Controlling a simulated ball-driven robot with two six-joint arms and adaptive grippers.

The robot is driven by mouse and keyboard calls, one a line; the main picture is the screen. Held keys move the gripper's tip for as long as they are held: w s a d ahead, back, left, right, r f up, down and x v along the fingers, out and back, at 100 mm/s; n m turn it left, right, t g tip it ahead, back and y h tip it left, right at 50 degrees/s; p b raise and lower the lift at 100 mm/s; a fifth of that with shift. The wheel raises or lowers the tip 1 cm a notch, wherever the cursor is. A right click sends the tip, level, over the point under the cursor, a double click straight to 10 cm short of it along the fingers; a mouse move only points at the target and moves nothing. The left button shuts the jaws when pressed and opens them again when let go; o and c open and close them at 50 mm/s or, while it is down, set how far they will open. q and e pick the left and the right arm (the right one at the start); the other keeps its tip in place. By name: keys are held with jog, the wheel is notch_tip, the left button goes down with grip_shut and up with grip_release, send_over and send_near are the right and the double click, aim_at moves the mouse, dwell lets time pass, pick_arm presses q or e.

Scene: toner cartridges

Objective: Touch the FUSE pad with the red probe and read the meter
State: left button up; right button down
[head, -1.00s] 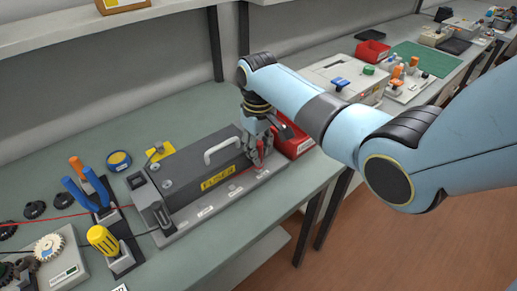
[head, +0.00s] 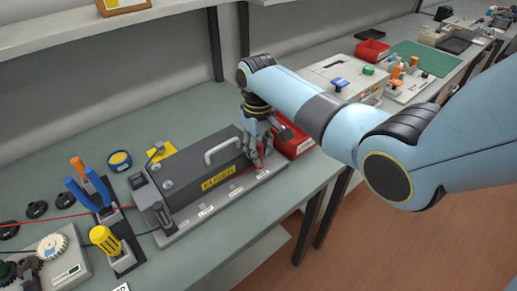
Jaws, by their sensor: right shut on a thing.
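My right gripper (head: 262,152) points down at the right end of the dark grey fuser unit (head: 203,174), which has a handle on top and a yellow FUSER label. The gripper is shut on the red probe (head: 260,157), which is small here and partly hidden by the fingers. The probe is over the light grey front ledge (head: 233,192), which carries small white labels too small to read. I cannot tell whether the tip touches a pad. My left gripper is not in view.
A red bin (head: 296,142) stands right behind the gripper. At left are a tool holder with blue-handled pliers (head: 88,192) and a yellow screwdriver (head: 104,239), a tape roll (head: 118,160), and a gear box (head: 55,262). A red wire crosses the bench. The bench's front edge is close to the ledge.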

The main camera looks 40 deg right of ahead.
aim_at(259, 142)
jog(key=shift+r+p, duration=2.5)
jog(key=shift+p, duration=0.05)
jog(key=shift+w+r, duration=0.1)
jog(key=shift+r, duration=0.85)
